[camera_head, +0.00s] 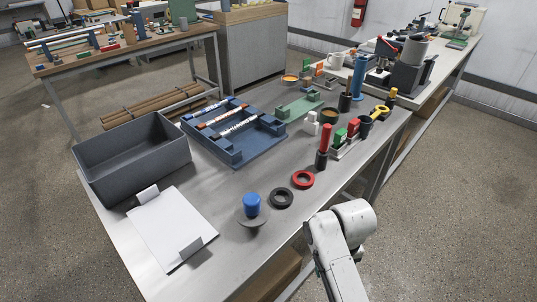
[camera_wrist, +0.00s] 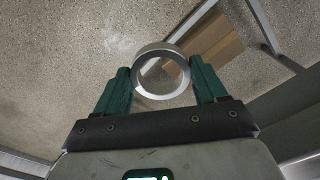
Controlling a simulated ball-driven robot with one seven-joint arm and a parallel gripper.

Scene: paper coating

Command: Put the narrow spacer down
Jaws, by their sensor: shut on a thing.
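The narrow spacer, a silver metal ring (camera_wrist: 158,48), shows in the wrist view between the two green fingers of my gripper (camera_wrist: 162,80). The fingers are shut on its opposite sides, and its open hole faces the camera. Below it, the wrist view shows the speckled floor and a wooden board, so the ring is held in the air off the bench. In the head view only a white link of my arm shows at the bench's front edge; the gripper and the ring are out of that view.
The steel bench (camera_head: 222,192) holds a grey bin (camera_head: 130,165), a white sheet (camera_head: 165,225), a blue tray (camera_head: 240,155), a blue-knobbed piece (camera_head: 252,204), a black ring (camera_head: 273,199) and a red ring (camera_head: 302,188). Several tools crowd the right side. Bare metal shows near the front edge.

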